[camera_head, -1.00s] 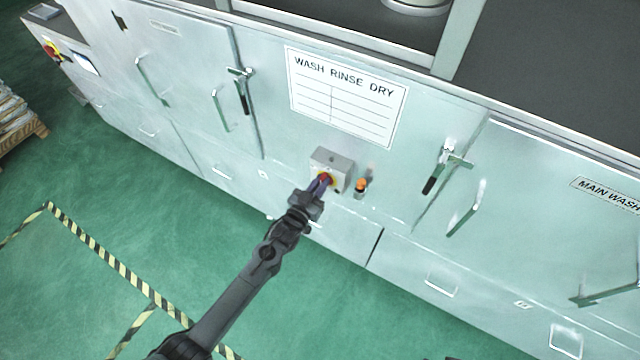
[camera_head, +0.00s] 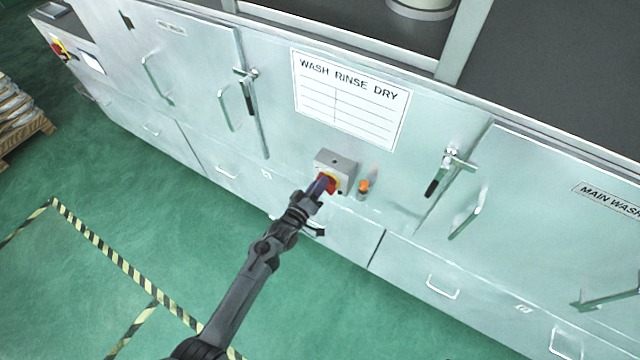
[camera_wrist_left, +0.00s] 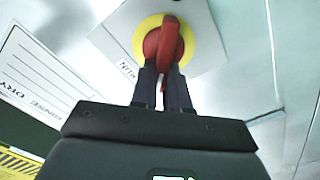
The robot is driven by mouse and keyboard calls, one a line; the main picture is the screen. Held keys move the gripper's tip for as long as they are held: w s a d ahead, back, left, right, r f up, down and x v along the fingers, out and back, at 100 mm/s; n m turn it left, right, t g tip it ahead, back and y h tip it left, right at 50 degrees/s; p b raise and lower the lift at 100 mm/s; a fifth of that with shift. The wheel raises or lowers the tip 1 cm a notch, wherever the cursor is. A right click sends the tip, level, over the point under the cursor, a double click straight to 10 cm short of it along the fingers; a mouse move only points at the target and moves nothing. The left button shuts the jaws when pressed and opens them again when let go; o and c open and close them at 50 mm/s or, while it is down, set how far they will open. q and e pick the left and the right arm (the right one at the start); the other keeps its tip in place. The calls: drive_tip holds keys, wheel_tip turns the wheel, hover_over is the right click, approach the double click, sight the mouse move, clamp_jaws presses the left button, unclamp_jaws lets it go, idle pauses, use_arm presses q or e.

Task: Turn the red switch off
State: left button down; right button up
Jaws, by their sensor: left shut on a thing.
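The red switch (camera_head: 328,186) is a rotary knob on a yellow disc, on the front of a small grey box (camera_head: 336,165) fixed to the cabinet front. In the left wrist view the red switch (camera_wrist_left: 170,42) shows up close, its handle upright in that picture. My left gripper (camera_head: 321,187) reaches up to it from below left. Its two dark fingers (camera_wrist_left: 164,82) are shut on the handle, one on each side. The fingers hide the knob's lower part. My right gripper is not in view.
An orange button (camera_head: 364,186) sits just right of the box. A white WASH RINSE DRY sign (camera_head: 350,98) is above it. Latches and door handles (camera_head: 466,210) stand out from the cabinet on both sides. The green floor (camera_head: 150,225) in front is clear, with striped tape.

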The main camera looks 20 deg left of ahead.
use_arm(q)
drive_tip(key=shift+a+f+n+p, duration=0.15)
drive_tip(key=shift+f+n, duration=0.1)
drive_tip(key=shift+n, duration=1.2)
drive_tip(key=shift+a+f+n+p, duration=0.15)
drive_tip(key=shift+f+n, duration=0.15)
drive_tip(key=shift+n, duration=1.1)
drive_tip(key=shift+a+f+n+p, duration=0.15)
drive_tip(key=shift+f+n, duration=0.1)
drive_tip(key=shift+n, duration=1.2)
drive_tip(key=shift+d, duration=0.1)
drive_tip(key=c, duration=1.1)
unclamp_jaws()
drive_tip(key=shift+w, duration=0.15)
drive_tip(key=shift+s+a, duration=0.25)
drive_tip(key=shift+s, duration=1.55)
drive_tip(key=shift+s+a, duration=0.3)
drive_tip(key=shift+s, duration=1.5)
drive_tip(key=shift+s+a, duration=0.25)
drive_tip(key=shift+s, duration=1.55)
